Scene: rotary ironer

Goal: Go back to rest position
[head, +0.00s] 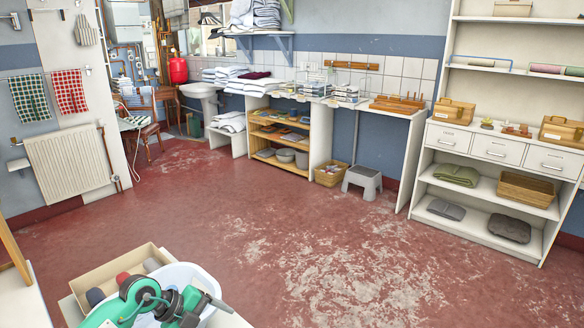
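My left arm, green and dark grey, comes in at the bottom left. Its dark gripper end (192,306) is over a white tub (208,283) on a light surface. The fingers are small and partly overlapped by the arm, so I cannot tell whether they are open or shut, or whether they hold anything. My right gripper is not in view.
A cardboard box (93,279) with rolled items stands beside the tub. The worn red floor (300,230) ahead is clear. Along the far wall are a counter (390,110), a grey step stool (362,182) and a white shelf unit (484,188). A radiator (68,160) is at left.

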